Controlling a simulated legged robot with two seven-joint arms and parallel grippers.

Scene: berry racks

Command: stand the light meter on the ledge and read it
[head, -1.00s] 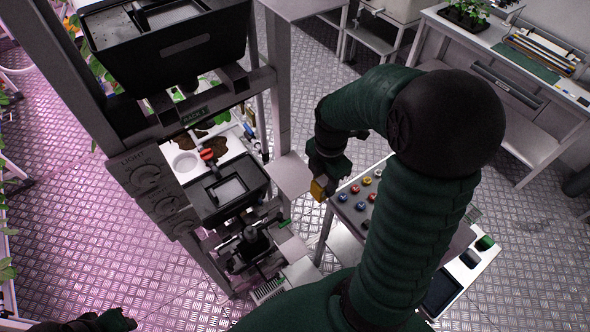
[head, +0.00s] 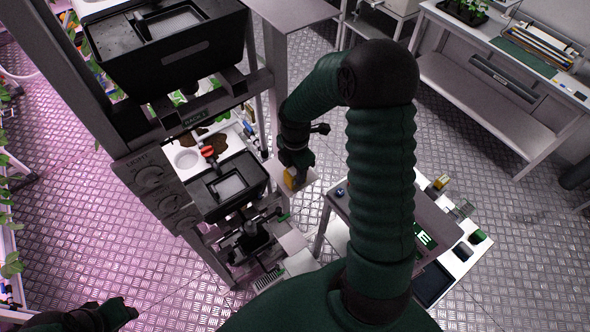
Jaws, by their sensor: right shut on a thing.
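The light meter (head: 291,181) shows as a small yellow block, mostly covered by my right gripper (head: 295,168). My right gripper is shut on it from above. The meter is over the small pale ledge (head: 311,178) on the rack's right side. I cannot tell whether its base touches the ledge, and its readout does not show. My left gripper (head: 122,312) is at the lower left, dark and away from the rack; its fingers are too unclear to read.
The grey rack (head: 276,80) holds black trays (head: 215,60) and a panel of dials marked LIGHT (head: 150,178). A white bench (head: 500,100) is at the back right.

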